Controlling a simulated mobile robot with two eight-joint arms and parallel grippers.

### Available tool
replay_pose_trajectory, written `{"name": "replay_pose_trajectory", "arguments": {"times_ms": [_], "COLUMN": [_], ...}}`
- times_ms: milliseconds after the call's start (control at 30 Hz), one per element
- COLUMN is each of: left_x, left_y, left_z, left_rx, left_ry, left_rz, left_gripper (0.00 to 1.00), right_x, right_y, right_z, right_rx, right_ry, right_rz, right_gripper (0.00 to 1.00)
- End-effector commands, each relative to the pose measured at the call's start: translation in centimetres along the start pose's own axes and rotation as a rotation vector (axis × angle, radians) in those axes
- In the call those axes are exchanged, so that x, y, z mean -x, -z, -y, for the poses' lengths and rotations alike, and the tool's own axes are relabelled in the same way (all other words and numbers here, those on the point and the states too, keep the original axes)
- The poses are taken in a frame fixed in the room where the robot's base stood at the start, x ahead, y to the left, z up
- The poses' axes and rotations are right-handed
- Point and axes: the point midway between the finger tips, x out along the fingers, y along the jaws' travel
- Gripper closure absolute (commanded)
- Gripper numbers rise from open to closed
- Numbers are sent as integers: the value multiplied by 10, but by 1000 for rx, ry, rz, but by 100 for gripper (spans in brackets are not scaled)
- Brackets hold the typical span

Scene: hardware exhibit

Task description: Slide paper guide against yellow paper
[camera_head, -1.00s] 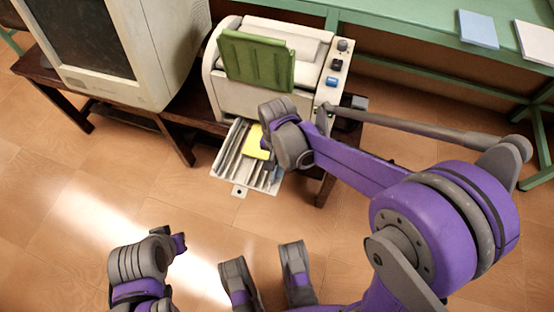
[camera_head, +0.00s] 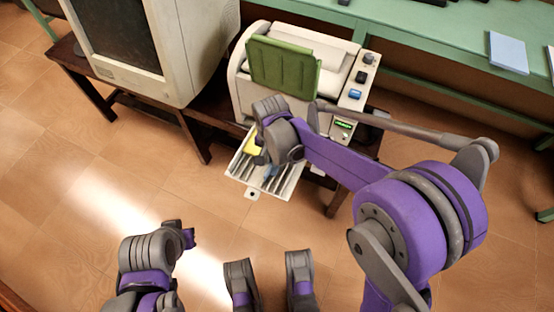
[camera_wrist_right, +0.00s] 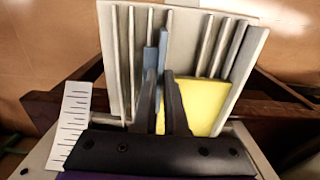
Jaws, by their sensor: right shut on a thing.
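The printer's slatted tray (camera_head: 237,168) holds yellow paper (camera_head: 251,145), which also shows in the right wrist view (camera_wrist_right: 208,105). The blue paper guide (camera_head: 271,171) stands among the slats; in the right wrist view it is a thin upright piece (camera_wrist_right: 150,62). My right gripper (camera_wrist_right: 160,80) is shut on the guide, with its fingers over the tray beside the paper. A little yellow shows between the fingers, which hide whether guide and paper touch. In the head view my right gripper (camera_head: 262,150) is largely hidden by its wrist. My left gripper (camera_head: 185,236) is at lower left, away from the printer.
The printer (camera_head: 240,85) has a raised green cover (camera_head: 283,66) and side buttons. A large monitor (camera_head: 150,55) stands left of it on the dark wooden table (camera_head: 197,140). A green table (camera_head: 420,40) runs behind. The floor in front is clear.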

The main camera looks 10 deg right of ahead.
Motion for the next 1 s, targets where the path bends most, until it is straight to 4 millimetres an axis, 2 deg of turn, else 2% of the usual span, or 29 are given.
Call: {"name": "replay_pose_trajectory", "arguments": {"times_ms": [67, 100, 267, 533, 667, 1000], "left_x": [0, 0, 0, 0, 4, 26], "left_y": [0, 0, 0, 0, 1, 8], "left_z": [0, 0, 0, 0, 0, 0], "left_rx": [0, 0, 0, 0, 0, 0], "left_ry": [0, 0, 0, 0, 0, 0], "left_rz": [0, 0, 0, 0, -1, -9], "left_gripper": [100, 100, 100, 100, 100, 100], "right_x": [0, 0, 0, 1, 10, 76], "right_y": [0, 0, 0, 0, 0, 0], "right_z": [0, 0, 0, 0, 0, 0], "right_rx": [0, 0, 0, 0, 1, 1], "right_ry": [1, 1, 1, 0, 1, 1], "right_rz": [-2, -2, -1, -1, -1, -1], "right_gripper": [100, 88, 60, 60, 60, 60]}}
